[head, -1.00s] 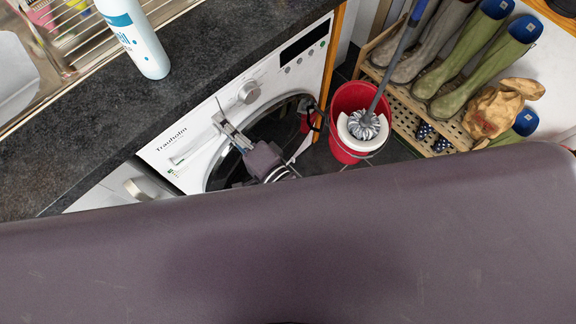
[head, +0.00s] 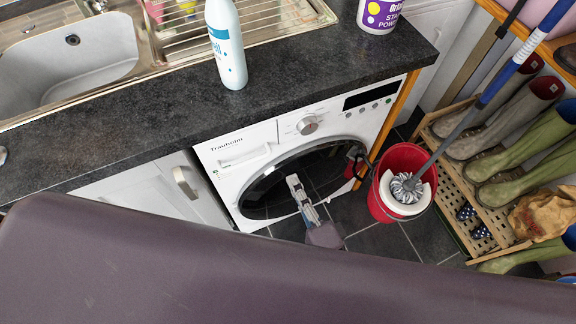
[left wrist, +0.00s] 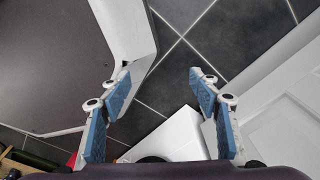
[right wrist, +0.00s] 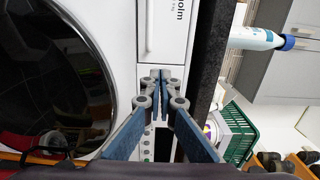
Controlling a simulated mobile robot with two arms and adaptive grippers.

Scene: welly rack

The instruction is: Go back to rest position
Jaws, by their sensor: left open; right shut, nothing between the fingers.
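My right gripper (head: 293,181) shows in the head view in front of the round dark door of the white washing machine (head: 235,150). In the right wrist view its blue-padded fingers (right wrist: 160,78) are together with nothing between them. The machine's door glass and drawer front lie beyond them; I cannot tell the exact gap. My left gripper (left wrist: 158,82) shows only in its own wrist view. Its fingers are wide apart and empty, above dark floor tiles. My own dark body hides the lower part of the head view.
The dark worktop (head: 120,145) carries a white-blue bottle (head: 227,45) and a purple-white tub (head: 379,12), beside a sink (head: 60,50). A red mop bucket (head: 393,165) stands right of the machine, near a wooden rack (head: 500,222) of boots. Dark tiled floor (head: 375,238) is bare before the machine.

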